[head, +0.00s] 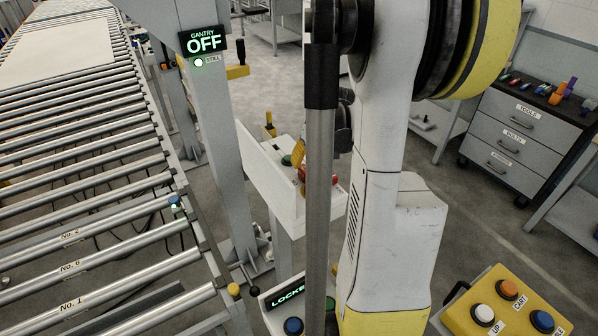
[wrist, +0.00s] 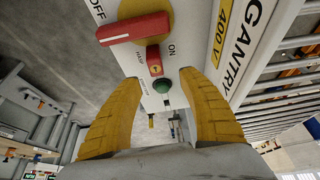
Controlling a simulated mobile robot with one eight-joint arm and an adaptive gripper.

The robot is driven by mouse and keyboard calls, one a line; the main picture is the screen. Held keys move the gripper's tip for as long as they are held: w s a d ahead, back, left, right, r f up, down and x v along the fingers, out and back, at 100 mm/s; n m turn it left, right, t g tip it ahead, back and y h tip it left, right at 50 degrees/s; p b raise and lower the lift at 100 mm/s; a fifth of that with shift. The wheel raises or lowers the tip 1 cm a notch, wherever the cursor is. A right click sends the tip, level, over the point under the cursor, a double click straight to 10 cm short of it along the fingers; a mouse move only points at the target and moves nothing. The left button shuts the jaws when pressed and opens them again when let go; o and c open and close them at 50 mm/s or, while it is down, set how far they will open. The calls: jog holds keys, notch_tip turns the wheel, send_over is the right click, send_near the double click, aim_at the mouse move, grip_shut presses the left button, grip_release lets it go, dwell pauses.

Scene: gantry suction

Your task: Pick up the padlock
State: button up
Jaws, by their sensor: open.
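A small red block with a yellow label (wrist: 155,64), which looks like the padlock, sits on a white panel (wrist: 200,45) beside the word HASP in the wrist view. It lies below the red rotary handle (wrist: 133,29) on its yellow disc. My gripper (wrist: 161,80) is open, its two yellow fingers apart and pointing at the panel, with the red block just beyond and between the tips. No contact shows. In the head view the white box (head: 270,180) has red and green parts, partly hidden by my arm; I cannot single out the padlock there.
A green button (wrist: 163,86) sits close below the red block. A roller conveyor (head: 80,200) runs along the left, beside a grey post with a GANTRY OFF display (head: 204,41). A yellow button box (head: 508,305) and a drawer cabinet (head: 520,130) stand at right.

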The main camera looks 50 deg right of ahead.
aim_at(305, 169)
jog(key=x, duration=0.2)
jog(key=b+x, duration=0.1)
jog(key=x, duration=0.4)
jog(key=shift+s+d+f+b, duration=0.2)
jog(key=shift+d+f+b, duration=0.2)
jog(key=shift+f, duration=0.1)
grip_shut()
